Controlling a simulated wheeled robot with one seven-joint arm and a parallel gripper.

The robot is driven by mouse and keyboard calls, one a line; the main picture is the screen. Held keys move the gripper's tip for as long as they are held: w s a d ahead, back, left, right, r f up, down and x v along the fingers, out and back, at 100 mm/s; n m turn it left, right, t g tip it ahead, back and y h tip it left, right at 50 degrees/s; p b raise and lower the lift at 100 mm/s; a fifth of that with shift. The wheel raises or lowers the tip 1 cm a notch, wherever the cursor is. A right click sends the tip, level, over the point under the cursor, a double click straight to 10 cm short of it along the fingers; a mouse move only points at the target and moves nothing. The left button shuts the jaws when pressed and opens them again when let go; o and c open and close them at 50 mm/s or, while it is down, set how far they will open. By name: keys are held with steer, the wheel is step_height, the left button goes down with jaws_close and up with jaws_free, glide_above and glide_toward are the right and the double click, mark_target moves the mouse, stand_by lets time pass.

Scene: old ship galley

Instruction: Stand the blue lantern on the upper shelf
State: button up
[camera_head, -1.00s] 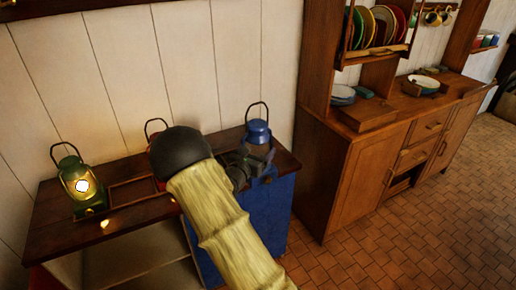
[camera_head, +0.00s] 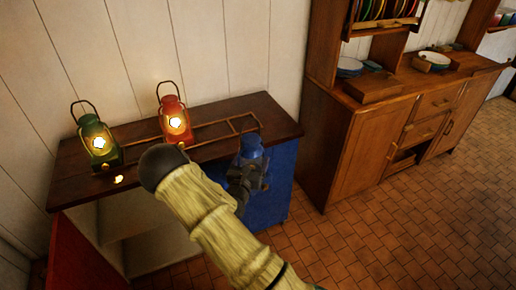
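The blue lantern (camera_head: 251,147) is upright at the front right of the dark wooden cabinet top (camera_head: 85,188), in front of the right part of a low wooden rack (camera_head: 205,140). My gripper (camera_head: 246,172) is at the lantern's lower body and appears shut on it; my arm and the gripper hide its base. I cannot tell how far it is above the cabinet top. The lantern shows no glow. The upper shelf cannot be made out in the current view.
A lit green lantern (camera_head: 97,143) and a lit red lantern (camera_head: 174,121) stand on the cabinet top. A blue panel (camera_head: 272,190) hangs below its right side. A brown dresser (camera_head: 352,145) with dishes stands at right. Tiled floor (camera_head: 390,235) is open in front.

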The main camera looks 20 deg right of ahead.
steer(key=s+a+f+n+t+y, duration=0.1)
steer(key=s+a+f+n+y, duration=0.2)
steer(key=s+a+f+y, duration=0.2)
steer(key=s+a+f+n+t+y, duration=0.2)
steer(key=s+a+f+n+y, duration=0.2)
steer(key=f, duration=0.7)
steer(key=s+a+y, duration=0.1)
steer(key=s+y, duration=0.1)
steer(key=shift+s+f+n+t, duration=0.15)
steer(key=shift+s+n+t, duration=0.15)
steer(key=shift+s, duration=0.1)
steer(key=shift+a, duration=0.1)
